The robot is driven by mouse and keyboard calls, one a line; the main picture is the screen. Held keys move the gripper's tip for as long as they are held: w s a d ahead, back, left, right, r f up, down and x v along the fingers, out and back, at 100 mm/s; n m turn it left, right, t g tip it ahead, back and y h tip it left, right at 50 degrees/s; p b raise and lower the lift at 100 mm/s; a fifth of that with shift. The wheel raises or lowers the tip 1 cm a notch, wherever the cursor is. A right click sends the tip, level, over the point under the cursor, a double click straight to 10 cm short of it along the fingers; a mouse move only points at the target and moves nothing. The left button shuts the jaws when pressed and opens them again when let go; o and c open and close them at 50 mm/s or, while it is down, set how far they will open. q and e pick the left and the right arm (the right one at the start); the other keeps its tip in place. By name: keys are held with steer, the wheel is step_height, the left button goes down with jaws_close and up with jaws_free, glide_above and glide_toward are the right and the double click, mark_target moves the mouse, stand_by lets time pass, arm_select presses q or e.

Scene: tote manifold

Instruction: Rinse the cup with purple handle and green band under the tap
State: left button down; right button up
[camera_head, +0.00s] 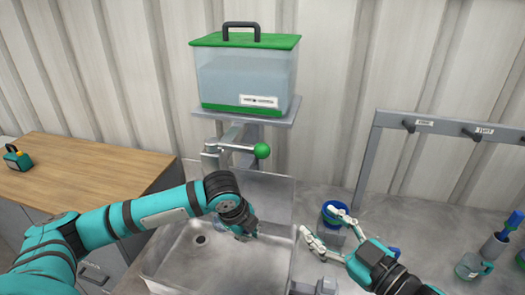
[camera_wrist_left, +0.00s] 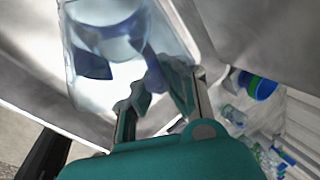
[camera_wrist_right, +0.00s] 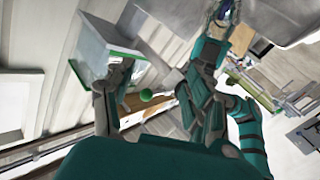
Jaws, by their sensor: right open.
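A green-lidded water container (camera_head: 245,78) sits on a shelf above the tap. A hook rail (camera_head: 450,128) rises behind the counter. A wooden worktop (camera_head: 90,170) lies left.

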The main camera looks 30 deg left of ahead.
steer(key=n+g+y, duration=0.1)
steer(key=g, duration=0.1)
glide_toward(267, 154)
steer(key=x, duration=1.1)
steer(key=shift+w+a+f, duration=0.15)
steer(key=shift+w+a, duration=0.1)
steer(key=shift+a, duration=0.05)
jaws_close()
steer(key=shift+s, duration=0.1)
